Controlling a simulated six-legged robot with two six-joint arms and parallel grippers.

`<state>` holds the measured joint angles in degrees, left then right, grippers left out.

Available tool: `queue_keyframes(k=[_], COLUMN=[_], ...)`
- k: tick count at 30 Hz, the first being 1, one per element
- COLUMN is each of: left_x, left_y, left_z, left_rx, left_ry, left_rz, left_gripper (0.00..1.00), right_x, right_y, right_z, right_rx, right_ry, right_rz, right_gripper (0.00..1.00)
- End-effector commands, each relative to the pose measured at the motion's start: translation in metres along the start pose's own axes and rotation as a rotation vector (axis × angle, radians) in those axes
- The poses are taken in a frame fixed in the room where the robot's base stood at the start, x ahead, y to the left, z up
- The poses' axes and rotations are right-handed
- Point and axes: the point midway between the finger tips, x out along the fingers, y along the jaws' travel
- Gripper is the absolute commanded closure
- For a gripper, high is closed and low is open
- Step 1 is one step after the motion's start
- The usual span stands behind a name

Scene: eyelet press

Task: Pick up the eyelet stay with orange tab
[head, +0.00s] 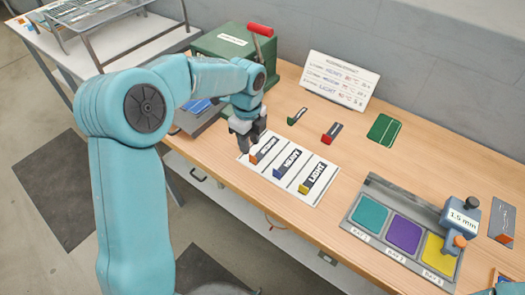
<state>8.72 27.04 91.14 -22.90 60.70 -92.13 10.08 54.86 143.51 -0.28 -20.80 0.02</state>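A dark eyelet stay with an orange tab (254,159) lies on the left lane of a white card (318,199) on the bench. My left gripper (247,143) points down over the card's left end, right at this stay. Its fingers partly hide the lane, and I cannot tell whether they touch the stay or how far apart they are. Stays with a blue tab (278,173) and a yellow tab (304,188) lie in the other lanes. My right gripper is not in view.
A green press (222,47) with a red handle stands behind my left gripper. Behind the card lie a green-tabbed piece (297,116) and a red-tabbed piece (332,132). A tray (352,215) with coloured pads and a 1.5 mm block (460,217) stand at the right.

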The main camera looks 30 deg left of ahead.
Motion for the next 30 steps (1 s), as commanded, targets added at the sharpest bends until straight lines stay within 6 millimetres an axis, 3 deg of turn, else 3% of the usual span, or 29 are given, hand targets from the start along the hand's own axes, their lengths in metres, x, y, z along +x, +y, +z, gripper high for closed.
queue_keyframes(k=[5,15,23,26,30], left_x=[0.013,0.06,0.063,0.063,0.063], left_y=[-0.001,-0.005,-0.006,-0.006,-0.006], left_z=[-0.001,-0.003,-0.003,-0.003,-0.003], left_rx=[-0.001,-0.002,-0.001,-0.001,-0.001], left_ry=[0.0,0.001,0.001,0.001,0.001], left_rz=[0.001,0.002,0.0,0.0,0.0], left_gripper=[0.65,0.65,0.65,0.97,1.0], right_x=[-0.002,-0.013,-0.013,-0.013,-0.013], right_y=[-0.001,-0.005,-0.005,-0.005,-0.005], right_z=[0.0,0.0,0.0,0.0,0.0], right_rx=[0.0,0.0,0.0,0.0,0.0], right_ry=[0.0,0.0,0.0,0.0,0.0], right_rz=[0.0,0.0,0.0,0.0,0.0], right_gripper=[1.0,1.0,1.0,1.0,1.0])
